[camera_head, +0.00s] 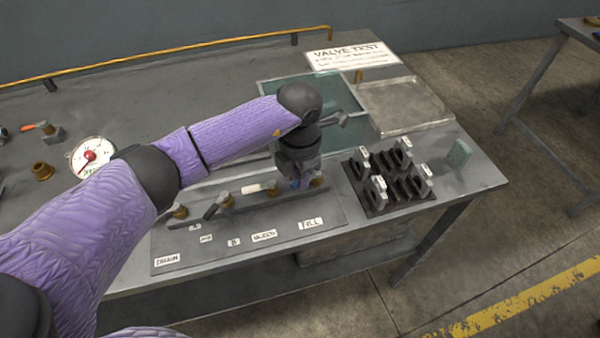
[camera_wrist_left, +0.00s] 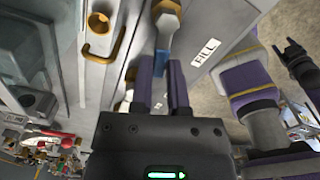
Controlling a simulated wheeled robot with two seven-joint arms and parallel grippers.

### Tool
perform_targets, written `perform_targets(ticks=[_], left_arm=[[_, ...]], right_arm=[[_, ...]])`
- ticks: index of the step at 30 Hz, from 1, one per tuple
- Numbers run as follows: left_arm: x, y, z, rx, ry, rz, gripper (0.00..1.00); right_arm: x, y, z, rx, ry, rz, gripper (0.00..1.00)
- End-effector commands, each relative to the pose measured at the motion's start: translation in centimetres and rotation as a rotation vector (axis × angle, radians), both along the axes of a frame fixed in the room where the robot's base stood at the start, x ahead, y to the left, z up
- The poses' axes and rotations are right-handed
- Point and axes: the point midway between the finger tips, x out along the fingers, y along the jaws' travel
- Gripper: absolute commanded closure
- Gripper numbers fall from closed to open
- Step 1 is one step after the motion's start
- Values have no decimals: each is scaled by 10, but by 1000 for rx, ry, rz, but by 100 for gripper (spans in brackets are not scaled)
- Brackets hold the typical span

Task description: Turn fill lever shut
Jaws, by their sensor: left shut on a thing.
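The fill lever (camera_head: 304,183) is at the right end of a row of valves, behind the FILL label (camera_head: 311,223). Only a bit of its blue handle shows beside my left gripper (camera_head: 297,181), which covers the rest from above. In the left wrist view the blue handle (camera_wrist_left: 164,38) runs out from a brass valve body, next to the FILL label (camera_wrist_left: 207,50). The two fingers of my left gripper (camera_wrist_left: 162,75) are shut on the handle's end. My right arm shows at the right of the wrist view, with its dark gripper (camera_wrist_left: 295,58) away from the valves; its jaw opening is unclear.
Other levers, one white-handled (camera_head: 258,188), stand left of the fill lever. A black rack of labelled blocks (camera_head: 372,205) is close on the right. A teal-lined basin (camera_head: 275,94) and metal tray (camera_head: 405,105) lie behind. A gauge (camera_head: 90,156) stands at the left.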

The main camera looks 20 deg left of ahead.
Motion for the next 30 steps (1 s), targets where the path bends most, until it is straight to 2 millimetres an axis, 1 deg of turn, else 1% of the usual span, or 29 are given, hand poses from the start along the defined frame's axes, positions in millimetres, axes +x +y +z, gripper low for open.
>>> perform_targets(ticks=[5,7,9,13,21,22,23,24,26,27,30], left_arm=[[0,0,0,0,-1,-7,100],[3,3,-2,2,-3,-70,100],[6,6,-3,2,-3,-171,100],[9,8,-2,2,-1,-299,100],[9,8,0,-1,-1,-317,100],[9,8,0,-1,-1,-316,76],[9,8,0,-1,-1,-316,70],[9,8,0,-1,-1,-316,61],[9,8,0,0,0,-315,49],[9,8,0,0,0,-315,45],[9,8,0,-1,-1,-315,45]], right_arm=[[0,0,-1,1,0,0,41],[-1,0,-7,2,2,-1,41],[-2,1,-14,2,6,-2,41],[-4,0,-20,1,9,-2,41],[-5,-3,-19,-4,12,0,41],[-5,-3,-19,-4,12,0,41],[-6,-3,-19,-4,13,0,41],[-6,-3,-19,-5,13,1,41],[-6,-3,-19,-5,13,1,41],[-6,-4,-19,-5,14,1,41],[-6,-4,-19,-6,14,1,41]])
